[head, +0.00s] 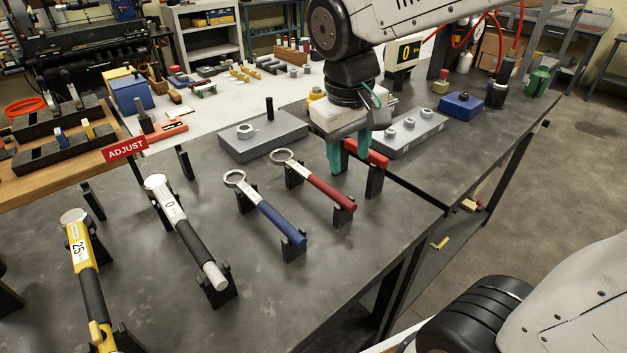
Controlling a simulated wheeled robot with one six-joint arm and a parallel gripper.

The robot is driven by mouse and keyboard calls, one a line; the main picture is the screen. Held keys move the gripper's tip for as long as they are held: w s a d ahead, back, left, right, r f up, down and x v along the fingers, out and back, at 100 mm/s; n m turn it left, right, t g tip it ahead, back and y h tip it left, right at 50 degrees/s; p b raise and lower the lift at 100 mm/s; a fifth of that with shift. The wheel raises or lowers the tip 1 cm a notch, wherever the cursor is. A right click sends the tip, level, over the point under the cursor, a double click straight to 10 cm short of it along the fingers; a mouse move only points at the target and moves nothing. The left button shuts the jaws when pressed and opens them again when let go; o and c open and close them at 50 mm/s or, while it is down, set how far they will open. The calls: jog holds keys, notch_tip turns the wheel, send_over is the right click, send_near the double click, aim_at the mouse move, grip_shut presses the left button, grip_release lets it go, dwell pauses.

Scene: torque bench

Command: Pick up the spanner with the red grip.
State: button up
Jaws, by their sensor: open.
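The spanner with the red grip (328,192) lies across two black stands on the grey bench, its ring end to the upper left and its grip to the lower right. My gripper (349,161) has green fingers pointing down, open and empty. In the picture it is up and right of the spanner's grip and apart from it. Behind the fingers, a second red bar (367,154) rests on black supports, partly hidden by the gripper. A similar spanner with a blue grip (281,224) lies to the left of the red-gripped one.
Further left are a black-handled torque wrench (190,242) and a yellow one (86,265) on stands. Grey blocks (262,137) with fittings stand behind the spanners. A red ADJUST sign (125,149) is at the left. The bench front between the stands is bare.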

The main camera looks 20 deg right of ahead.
jog(key=n, duration=0.2)
send_near(318, 180)
jog(key=shift+h, duration=0.3)
jog(key=f, duration=0.6)
jog(key=d+f, duration=0.1)
jog(key=f, duration=0.1)
jog(key=shift+w+f, duration=0.35)
jog(key=shift+f, duration=0.05)
grip_shut()
